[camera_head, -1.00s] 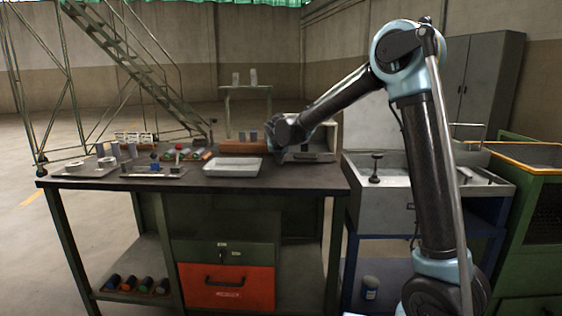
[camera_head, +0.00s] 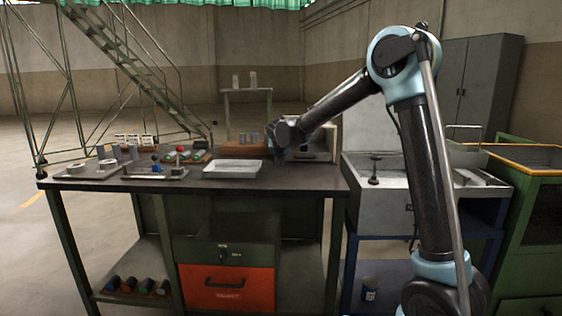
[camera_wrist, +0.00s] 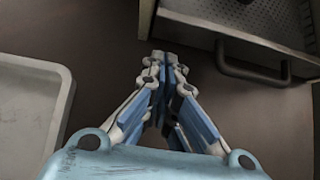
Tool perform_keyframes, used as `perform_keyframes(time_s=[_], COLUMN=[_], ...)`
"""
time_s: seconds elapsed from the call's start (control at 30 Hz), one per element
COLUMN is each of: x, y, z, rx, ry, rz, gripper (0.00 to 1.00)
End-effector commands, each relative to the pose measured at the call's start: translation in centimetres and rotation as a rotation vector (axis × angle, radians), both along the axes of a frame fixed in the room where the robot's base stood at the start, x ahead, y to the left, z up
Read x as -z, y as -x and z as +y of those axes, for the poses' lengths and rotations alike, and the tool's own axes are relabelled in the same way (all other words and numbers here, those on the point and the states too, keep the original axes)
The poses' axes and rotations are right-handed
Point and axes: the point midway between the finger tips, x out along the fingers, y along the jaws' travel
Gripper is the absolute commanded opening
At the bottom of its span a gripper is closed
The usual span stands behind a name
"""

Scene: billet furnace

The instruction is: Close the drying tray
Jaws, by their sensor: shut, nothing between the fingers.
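The drying tray is a grey drawer with a perforated floor, its front panel and dark bar handle (camera_wrist: 252,66) showing at the upper right of the wrist view. It stands out open from a pale box at the back right of the bench; in the head view its front (camera_head: 312,157) is partly covered by my arm. My gripper (camera_wrist: 160,60) is shut and empty, pointing down over the dark bench top, left of the handle and apart from it. In the head view my gripper (camera_head: 281,155) hangs left of the tray.
A white shallow tray (camera_head: 232,169) lies on the bench left of my gripper, also in the wrist view (camera_wrist: 28,118). A brown block (camera_head: 240,149) with cylinders stands behind. Bench top in front of the drying tray is clear. A sink (camera_head: 380,190) stands to the right.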

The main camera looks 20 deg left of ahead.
Motion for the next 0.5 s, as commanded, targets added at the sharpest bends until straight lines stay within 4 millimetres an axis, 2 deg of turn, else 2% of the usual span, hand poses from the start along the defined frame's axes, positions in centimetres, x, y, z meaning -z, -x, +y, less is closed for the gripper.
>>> perform_keyframes(time_s=[0.1, 0.5], x=[-1.1, -5.6], y=[1.7, 5.9], z=[-0.3, -1.6], rx=[-0.001, 0.001], ry=[0.0, 0.0], rz=[0.002, 0.003], gripper=[0.0, 0.0])
